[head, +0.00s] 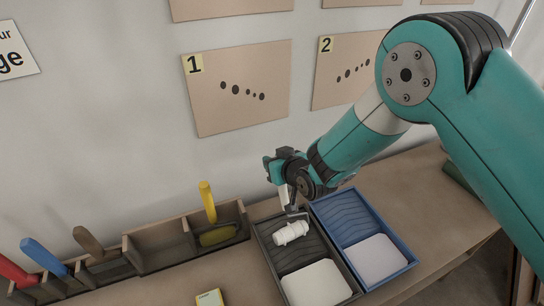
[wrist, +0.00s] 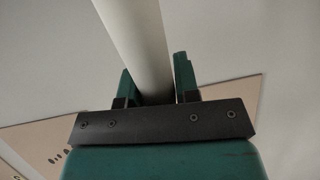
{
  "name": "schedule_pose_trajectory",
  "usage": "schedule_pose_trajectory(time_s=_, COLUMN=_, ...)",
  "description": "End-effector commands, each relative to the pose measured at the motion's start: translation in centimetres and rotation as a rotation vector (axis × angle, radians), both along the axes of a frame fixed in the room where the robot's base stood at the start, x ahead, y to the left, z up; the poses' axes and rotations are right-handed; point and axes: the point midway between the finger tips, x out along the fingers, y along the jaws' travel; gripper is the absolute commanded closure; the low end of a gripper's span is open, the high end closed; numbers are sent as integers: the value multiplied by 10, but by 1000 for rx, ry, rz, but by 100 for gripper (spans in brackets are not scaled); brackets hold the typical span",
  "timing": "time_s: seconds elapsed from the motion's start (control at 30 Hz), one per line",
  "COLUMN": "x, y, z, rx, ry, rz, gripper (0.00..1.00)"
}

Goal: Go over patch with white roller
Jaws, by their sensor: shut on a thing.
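The white roller (head: 291,233) hangs at or just above the ribbed ramp of the dark grey tray (head: 264,250); I cannot tell whether it touches. My gripper (head: 284,172) is above it, shut on the roller's pale handle. In the wrist view the handle (wrist: 138,45) runs up between the two green fingers of my gripper (wrist: 158,80). On the wall are tan panel 1 (head: 225,112) and tan panel 2 (head: 335,92), each with a row of dark spots. Panel 2 is partly hidden by my arm.
The grey tray holds a white pool (head: 316,284). A blue tray (head: 382,223) with a pale lilac pool (head: 375,260) stands right beside it. A divided wooden rack (head: 160,235) at left holds yellow, brown, blue and red-handled tools. A yellow-and-white card (head: 209,298) lies in front.

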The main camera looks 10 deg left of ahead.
Motion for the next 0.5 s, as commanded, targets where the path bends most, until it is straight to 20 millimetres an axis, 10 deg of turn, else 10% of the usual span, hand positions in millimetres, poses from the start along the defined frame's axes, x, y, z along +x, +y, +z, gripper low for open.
schedule_pose_trajectory(time_s=0.5, x=-30, y=-19, z=-4, rx=2, ry=7, rz=1, gripper=100)
